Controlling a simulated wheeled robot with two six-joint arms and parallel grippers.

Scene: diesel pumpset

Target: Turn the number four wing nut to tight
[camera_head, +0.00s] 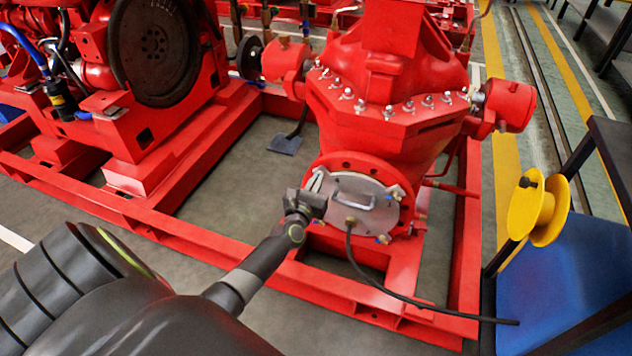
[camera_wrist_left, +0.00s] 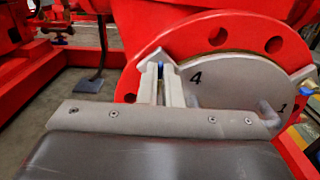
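A round grey cover plate (camera_head: 366,214) with a bar handle (camera_head: 354,189) sits on the red pump flange. In the left wrist view the plate (camera_wrist_left: 225,92) carries a black 4 and a black 1. The number four wing nut (camera_wrist_left: 159,70) shows as a bit of blue between my left gripper's fingertips, left of the 4; the rest of it is hidden. My left gripper (camera_head: 318,180) is at the plate's upper left edge. In the left wrist view its two pale fingers (camera_wrist_left: 161,68) are close together around the nut. My right gripper is not in view.
Other wing nuts sit at the plate's upper right (camera_head: 397,191) and lower right (camera_head: 384,239). A black hose (camera_head: 372,280) runs from the plate to the right. The red base frame (camera_head: 220,245) surrounds the pump. A blue-topped table with a yellow reel (camera_head: 537,208) stands at right.

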